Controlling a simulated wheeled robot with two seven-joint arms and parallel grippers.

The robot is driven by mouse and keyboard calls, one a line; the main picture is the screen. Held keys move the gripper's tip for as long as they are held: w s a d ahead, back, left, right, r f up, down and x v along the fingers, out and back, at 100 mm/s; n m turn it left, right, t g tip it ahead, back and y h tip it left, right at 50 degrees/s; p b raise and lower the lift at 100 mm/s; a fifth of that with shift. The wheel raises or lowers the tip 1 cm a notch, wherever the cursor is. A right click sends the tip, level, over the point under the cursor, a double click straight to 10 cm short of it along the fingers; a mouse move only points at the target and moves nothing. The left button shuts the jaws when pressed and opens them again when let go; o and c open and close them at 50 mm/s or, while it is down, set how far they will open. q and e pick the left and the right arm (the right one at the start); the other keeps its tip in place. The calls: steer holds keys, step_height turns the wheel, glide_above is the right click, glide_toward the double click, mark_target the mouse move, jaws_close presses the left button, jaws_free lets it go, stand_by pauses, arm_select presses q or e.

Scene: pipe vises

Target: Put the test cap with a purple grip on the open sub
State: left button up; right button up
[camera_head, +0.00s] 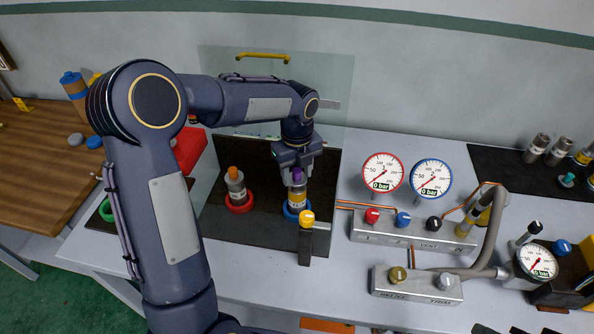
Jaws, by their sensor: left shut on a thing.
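My left gripper (298,163) points down over the right side of the black mat and is shut on the purple grip (298,178) of the test cap. The grip shows just below the fingers. Directly under it a grey sub with a yellow band (297,197) stands upright in a blue ring (289,214). I cannot tell whether the cap is seated on this sub or just above it. To the left, another grey sub (237,191) stands in a red ring (239,208) with an orange-topped cap (233,173) on it. My right gripper is not in view.
A black post with a yellow knob (306,219) stands close in front of the blue ring. A clear screen with a yellow handle (263,57) is behind. Right are a valve manifold (412,231) and red and blue gauges reading 0 bar. A red box (188,150) is left.

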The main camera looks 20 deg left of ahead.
mark_target(297, 170)
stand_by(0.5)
arm_select(q)
steer(key=shift+f+b, duration=0.8)
steer(key=shift+f, duration=0.55)
steer(key=o, duration=1.1)
step_height(297, 170, up, 7)
steer(key=shift+b, duration=0.3)
steer(key=shift+r, duration=0.45)
